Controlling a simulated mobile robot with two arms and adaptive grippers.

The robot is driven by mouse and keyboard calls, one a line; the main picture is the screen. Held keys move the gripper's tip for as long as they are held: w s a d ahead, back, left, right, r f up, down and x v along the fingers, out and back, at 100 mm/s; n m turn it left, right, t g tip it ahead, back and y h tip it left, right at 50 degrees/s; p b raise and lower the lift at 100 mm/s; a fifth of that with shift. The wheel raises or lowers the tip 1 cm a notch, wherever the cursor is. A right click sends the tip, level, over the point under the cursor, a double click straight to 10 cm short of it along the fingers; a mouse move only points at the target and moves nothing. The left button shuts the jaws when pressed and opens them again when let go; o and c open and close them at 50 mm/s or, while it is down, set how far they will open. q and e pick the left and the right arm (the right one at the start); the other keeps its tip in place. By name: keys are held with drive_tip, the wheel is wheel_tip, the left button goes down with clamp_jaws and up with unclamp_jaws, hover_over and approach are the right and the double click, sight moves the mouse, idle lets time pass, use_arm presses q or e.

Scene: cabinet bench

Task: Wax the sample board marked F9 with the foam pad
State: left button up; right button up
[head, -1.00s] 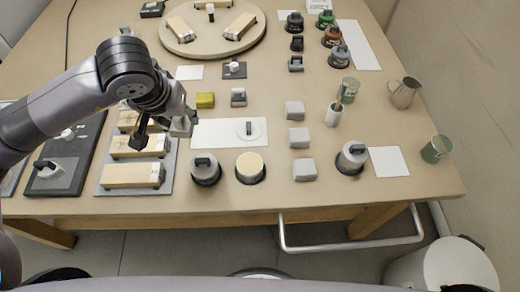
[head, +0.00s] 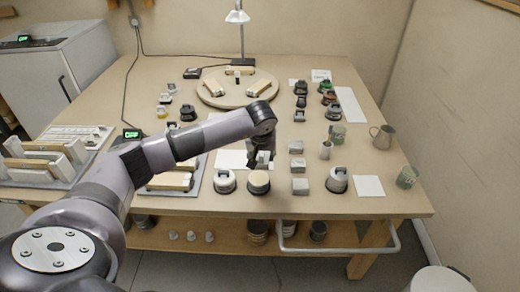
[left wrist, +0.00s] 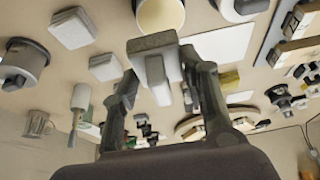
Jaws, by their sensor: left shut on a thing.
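My left gripper (head: 262,160) is shut on a grey foam pad (left wrist: 151,42) with a pale upright grip, which shows between the fingers in the left wrist view. The pad is just behind an open round tin of cream-coloured wax (head: 258,182); I cannot tell whether they touch. The tin also shows in the left wrist view (left wrist: 160,14). Pale wooden sample boards (head: 170,182) lie on a grey tray left of the tin, partly hidden by my arm. More boards (head: 215,87) lie on a round turntable (head: 240,100) at the back. No F9 mark is readable. My right gripper is out of view.
A lidded tin (head: 224,183) stands close left of the wax. Several grey blocks (head: 300,186) and another lidded tin (head: 337,181) stand to the right. A white sheet (head: 230,160) lies behind the tins.

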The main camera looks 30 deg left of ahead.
use_arm(q)
drive_tip(key=shift+w+a+f, duration=0.2)
drive_tip(key=shift+a+f, duration=0.1)
drive_tip(key=shift+a, duration=0.4)
drive_tip(key=shift+a+f, duration=0.1)
drive_tip(key=shift+f, duration=0.2)
wheel_tip(320, 180, down, 4)
drive_tip(key=b, duration=0.3)
drive_tip(key=shift+f, duration=0.35)
drive_tip(key=shift+f+b, duration=0.3)
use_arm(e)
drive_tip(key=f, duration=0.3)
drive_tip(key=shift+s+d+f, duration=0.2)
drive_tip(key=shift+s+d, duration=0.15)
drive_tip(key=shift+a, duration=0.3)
use_arm(q)
drive_tip(key=shift+f+b, duration=0.45)
drive_tip(key=shift+f, duration=0.05)
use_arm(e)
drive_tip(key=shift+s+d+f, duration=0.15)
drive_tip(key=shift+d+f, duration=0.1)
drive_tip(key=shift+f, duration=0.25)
